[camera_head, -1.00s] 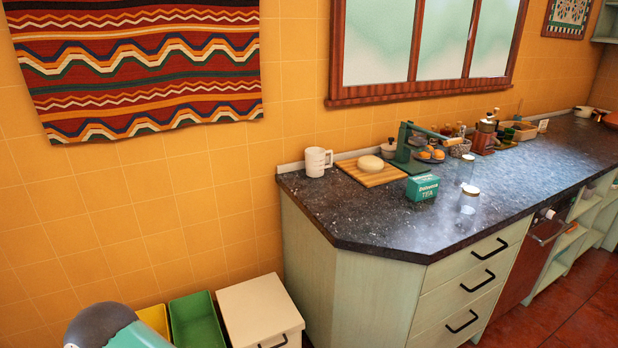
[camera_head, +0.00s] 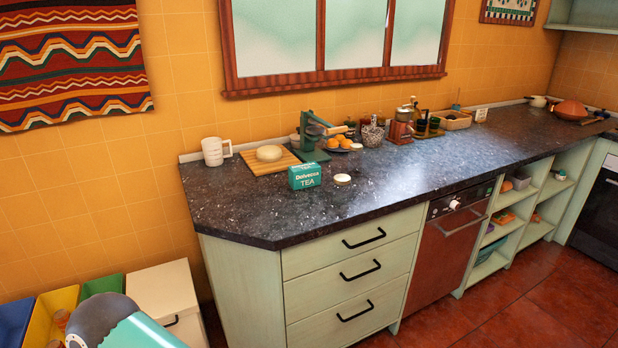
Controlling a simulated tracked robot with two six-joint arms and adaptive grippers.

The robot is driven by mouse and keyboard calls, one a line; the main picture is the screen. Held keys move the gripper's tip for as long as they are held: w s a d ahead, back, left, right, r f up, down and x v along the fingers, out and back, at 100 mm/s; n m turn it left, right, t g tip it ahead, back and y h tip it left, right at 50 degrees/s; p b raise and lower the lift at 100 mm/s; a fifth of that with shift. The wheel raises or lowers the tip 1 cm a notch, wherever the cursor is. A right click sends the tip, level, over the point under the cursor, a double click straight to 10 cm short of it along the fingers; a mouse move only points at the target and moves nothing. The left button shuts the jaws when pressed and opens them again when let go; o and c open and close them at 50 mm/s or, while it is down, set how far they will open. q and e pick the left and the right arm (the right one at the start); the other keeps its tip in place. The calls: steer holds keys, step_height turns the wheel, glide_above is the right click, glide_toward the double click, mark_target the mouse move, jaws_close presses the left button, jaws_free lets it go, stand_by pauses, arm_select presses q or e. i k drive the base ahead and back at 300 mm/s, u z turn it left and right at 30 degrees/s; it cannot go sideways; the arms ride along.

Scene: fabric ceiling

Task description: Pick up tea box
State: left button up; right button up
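The tea box (camera_head: 305,176) is a small teal carton with white lettering that reads "Dolvecca TEA". It stands on the dark speckled countertop (camera_head: 255,210), fairly near the front edge. Its printed front faces me and nothing covers it. A grey and teal rounded part at the bottom left looks like my own left arm. Neither of my grippers is in view, so whether they are open or shut is hidden.
Left of and behind the box are a white mug (camera_head: 214,152), a wooden board (camera_head: 262,163) with a round pale item, and a green press (camera_head: 309,138). A round white lid (camera_head: 343,179) lies just right of the box.

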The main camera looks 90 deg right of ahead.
mark_target(306, 175)
steer(key=k, duration=0.9)
steer(key=u, duration=1.55)
steer(key=i, duration=0.1)
steer(key=z, duration=3.15)
steer(key=i, duration=0.25)
steer(key=z, duration=0.35)
steer(key=i, duration=0.8)
steer(key=u, duration=0.15)
steer(key=k, duration=0.8)
steer(key=z, duration=0.2)
steer(key=i, duration=0.6)
steer(key=u, duration=0.05)
